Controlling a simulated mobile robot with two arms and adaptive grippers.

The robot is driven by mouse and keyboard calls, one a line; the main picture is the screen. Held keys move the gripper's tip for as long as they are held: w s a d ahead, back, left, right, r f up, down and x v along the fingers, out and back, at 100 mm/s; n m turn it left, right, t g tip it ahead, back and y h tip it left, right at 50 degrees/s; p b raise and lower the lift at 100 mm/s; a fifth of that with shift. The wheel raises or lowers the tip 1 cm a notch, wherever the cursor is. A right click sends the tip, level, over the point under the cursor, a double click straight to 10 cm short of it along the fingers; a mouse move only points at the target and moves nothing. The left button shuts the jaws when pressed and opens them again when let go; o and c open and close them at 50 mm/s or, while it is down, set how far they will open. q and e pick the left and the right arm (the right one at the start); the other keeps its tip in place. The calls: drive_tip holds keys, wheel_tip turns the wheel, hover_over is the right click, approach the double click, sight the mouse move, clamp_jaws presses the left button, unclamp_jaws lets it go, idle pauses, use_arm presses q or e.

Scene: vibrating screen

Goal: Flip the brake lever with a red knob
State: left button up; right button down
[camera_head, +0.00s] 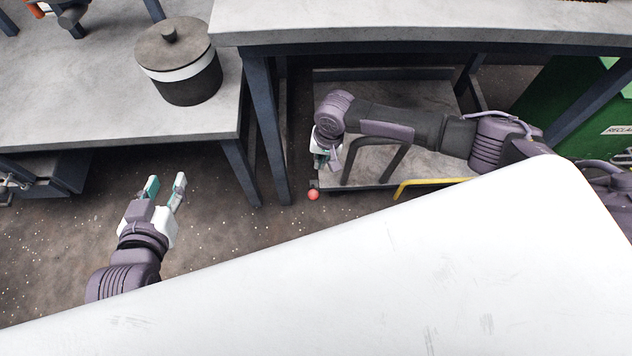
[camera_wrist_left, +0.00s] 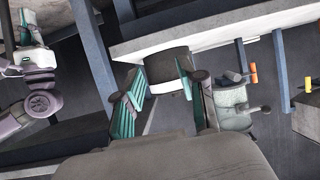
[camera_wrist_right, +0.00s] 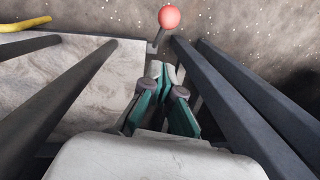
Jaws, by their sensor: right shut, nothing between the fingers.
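The brake lever's red knob (camera_head: 313,195) shows low near the floor, beside a dark table leg. In the right wrist view the red knob (camera_wrist_right: 170,17) sits at the top on a short grey stem. My right gripper (camera_head: 322,161) is just above the knob in the head view, pointing down. It is shut and empty, and in the right wrist view its fingertips (camera_wrist_right: 161,72) lie a little short of the stem; I cannot tell whether they touch the lever. My left gripper (camera_head: 166,184) is open and empty over the floor at the left, far from the lever.
Dark table legs (camera_head: 267,135) stand close beside my right gripper. A low grey platform (camera_head: 410,165) with dark bars and a yellow bar (camera_head: 430,182) lies under my right arm. A lidded pot (camera_head: 180,62) stands on the left table. Floor around my left gripper is clear.

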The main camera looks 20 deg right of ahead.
sight(316, 193)
use_arm(q)
wheel_tip(316, 193, up, 13)
drive_tip(key=w+d+t+h+b, duration=0.1)
drive_tip(key=d+t+h+b, duration=0.1)
drive_tip(key=t, duration=0.6)
drive_tip(key=shift+w+d+t+h+b, duration=0.2)
drive_tip(key=shift+w+t+h+b, duration=0.15)
drive_tip(key=shift+h+b, duration=0.15)
use_arm(e)
wheel_tip(316, 193, down, 7)
drive_tip(key=s+a, duration=0.2)
drive_tip(key=shift+r, duration=0.15)
use_arm(q)
drive_tip(key=shift+r, duration=0.1)
use_arm(e)
drive_tip(key=shift+s, duration=0.1)
